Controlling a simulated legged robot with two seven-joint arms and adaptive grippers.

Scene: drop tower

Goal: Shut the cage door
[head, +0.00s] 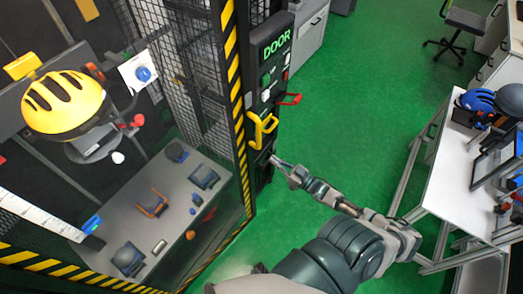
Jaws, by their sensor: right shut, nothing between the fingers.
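The cage door has a clear panel and a yellow-black striped edge (243,150) next to the dark post marked DOOR (277,45). A yellow handle (262,131) stands out beside the striped edge. I cannot tell whether the door is fully closed against the post. My right gripper (277,161) is shut and empty, just below and right of the yellow handle, near the lower post. It appears apart from the handle; contact with the post is unclear. My left gripper is not in view.
Inside the cage, a yellow helmet (66,102) sits above a grey base plate (160,235) bearing several small blocks. A red lever (290,99) juts from the post. A white workbench (445,185) with helmets stands right. Green floor (370,85) between is clear.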

